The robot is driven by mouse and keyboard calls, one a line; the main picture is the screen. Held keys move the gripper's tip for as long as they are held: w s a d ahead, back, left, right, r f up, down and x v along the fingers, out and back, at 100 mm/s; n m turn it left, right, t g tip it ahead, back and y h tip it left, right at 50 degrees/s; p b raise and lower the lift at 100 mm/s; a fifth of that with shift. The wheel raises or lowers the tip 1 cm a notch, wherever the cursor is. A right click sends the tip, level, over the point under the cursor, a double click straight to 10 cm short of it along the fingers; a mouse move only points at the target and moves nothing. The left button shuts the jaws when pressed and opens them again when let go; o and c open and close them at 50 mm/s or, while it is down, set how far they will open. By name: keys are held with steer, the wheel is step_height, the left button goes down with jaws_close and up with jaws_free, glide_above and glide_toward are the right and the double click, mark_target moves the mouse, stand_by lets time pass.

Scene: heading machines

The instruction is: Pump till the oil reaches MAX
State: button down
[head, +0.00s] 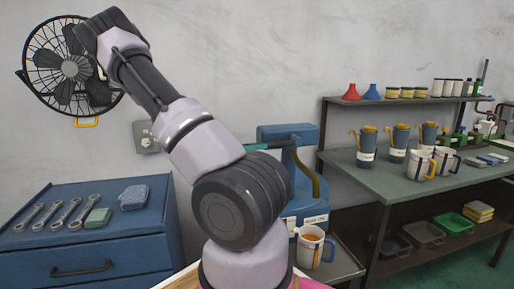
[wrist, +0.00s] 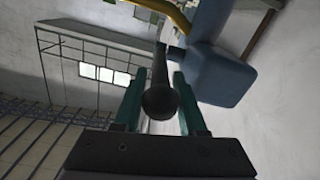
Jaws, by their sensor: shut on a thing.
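The blue oil pump machine (head: 287,135) stands against the wall at the middle, partly hidden by my arm. It carries a label too small to read surely. A mug with amber liquid (head: 311,248) stands at its foot. In the wrist view the blue machine body (wrist: 218,70) shows at upper right with a yellow curved pipe (wrist: 168,12). My gripper (wrist: 158,82) has its green fingers on both sides of a dark pump lever (wrist: 160,104) with a rounded end, and is shut on it. I cannot make out an oil level or MAX mark.
A blue drawer cabinet (head: 90,255) with wrenches, a green block and a blue sponge stands at left. A wall fan (head: 72,68) hangs above it. A shelf table (head: 400,175) at right holds jugs, mugs, funnels and cans. Green and grey trays sit on its lower shelf.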

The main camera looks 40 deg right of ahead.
stand_by(0.3)
steer(key=shift+r+t+y, duration=0.4)
steer(key=shift+r+y, duration=0.3)
steer(key=shift+r, duration=0.5)
steer(key=shift+s+d+r+t+y, duration=0.15)
steer(key=shift+r+t+y, duration=0.1)
steer(key=shift+r+y, duration=0.3)
steer(key=shift+w+d+r+t+y, duration=0.15)
steer(key=shift+r+t+y, duration=0.15)
steer(key=shift+r, duration=0.4)
steer(key=shift+s, duration=0.1)
steer(key=c, duration=0.7)
jaws_free()
steer(key=v, duration=1)
steer(key=shift+w+a+r, duration=0.2)
steer(key=shift+w+a, duration=0.05)
steer(key=shift+a, duration=0.05)
